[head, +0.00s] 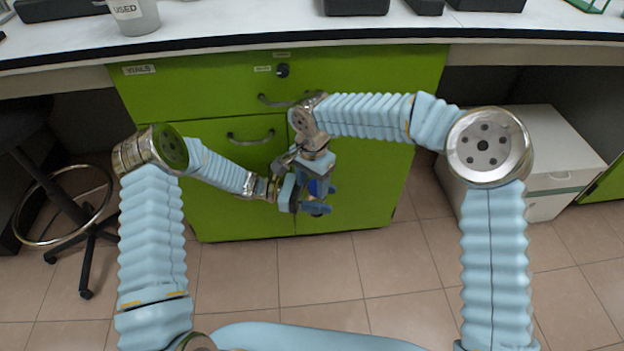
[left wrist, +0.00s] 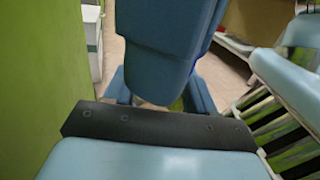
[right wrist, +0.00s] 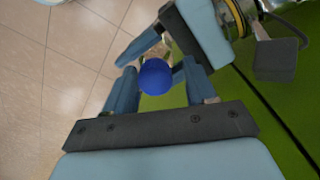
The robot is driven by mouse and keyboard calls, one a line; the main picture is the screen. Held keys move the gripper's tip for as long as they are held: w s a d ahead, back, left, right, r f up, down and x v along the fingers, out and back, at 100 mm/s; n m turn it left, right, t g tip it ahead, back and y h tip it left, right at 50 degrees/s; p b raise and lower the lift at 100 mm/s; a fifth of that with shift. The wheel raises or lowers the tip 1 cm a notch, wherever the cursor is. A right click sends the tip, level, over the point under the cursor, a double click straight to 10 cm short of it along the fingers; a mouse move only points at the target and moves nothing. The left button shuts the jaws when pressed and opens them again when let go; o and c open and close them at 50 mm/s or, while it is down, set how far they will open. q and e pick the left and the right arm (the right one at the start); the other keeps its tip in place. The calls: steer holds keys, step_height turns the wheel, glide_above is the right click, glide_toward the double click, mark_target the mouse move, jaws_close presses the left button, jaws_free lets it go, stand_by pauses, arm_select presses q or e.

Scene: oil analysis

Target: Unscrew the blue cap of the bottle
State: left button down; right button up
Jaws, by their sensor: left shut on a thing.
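The blue cap (right wrist: 155,77) shows from above in the right wrist view, between the two fingers of my right gripper (right wrist: 158,75). The fingers stand on either side of it with small gaps, and I cannot tell if either touches. The bottle body is mostly hidden below the cap. My left gripper (head: 312,208) comes in from the side, below the right one, and is shut on the bottle. In the left wrist view, a large blue finger of my right gripper (left wrist: 165,40) blocks most of the bottle. In the head view the cap (head: 318,188) is small and partly covered.
A green cabinet (head: 220,95) with drawers stands close behind both grippers. The white worktop (head: 240,30) above it holds a grey cup (head: 135,18) and dark trays. A stool (head: 70,210) stands at left and a white box (head: 540,150) at right.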

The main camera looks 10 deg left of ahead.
steer(key=shift+a+r, duration=0.1)
steer(key=shift+a, duration=0.05)
steer(key=c, duration=0.8)
steer(key=n, duration=0.5)
steer(key=shift+r, duration=0.1)
steer(key=shift+c, duration=0.2)
steer(key=n, duration=0.6)
steer(key=shift+s+d, duration=0.15)
steer(key=shift+d, duration=0.1)
steer(key=n, duration=0.2)
steer(key=shift+d+n, duration=0.1)
steer(key=shift+n, duration=0.3)
steer(key=n, duration=0.6)
steer(key=shift+d, duration=0.2)
steer(key=n, duration=0.5)
steer(key=shift+w+d+n, duration=0.1)
steer(key=shift+w+n, duration=0.15)
steer(key=shift+n, duration=0.15)
steer(key=n, duration=0.2)
steer(key=shift+w+n, duration=0.15)
steer(key=shift+n, duration=0.25)
steer(key=n, duration=0.5)
steer(key=shift+w, duration=0.2)
steer(key=n, duration=0.4)
steer(key=shift+w+d, duration=0.1)
steer(key=shift+w, duration=0.1)
steer(key=o, duration=1.2)
steer(key=shift+c, duration=0.2)
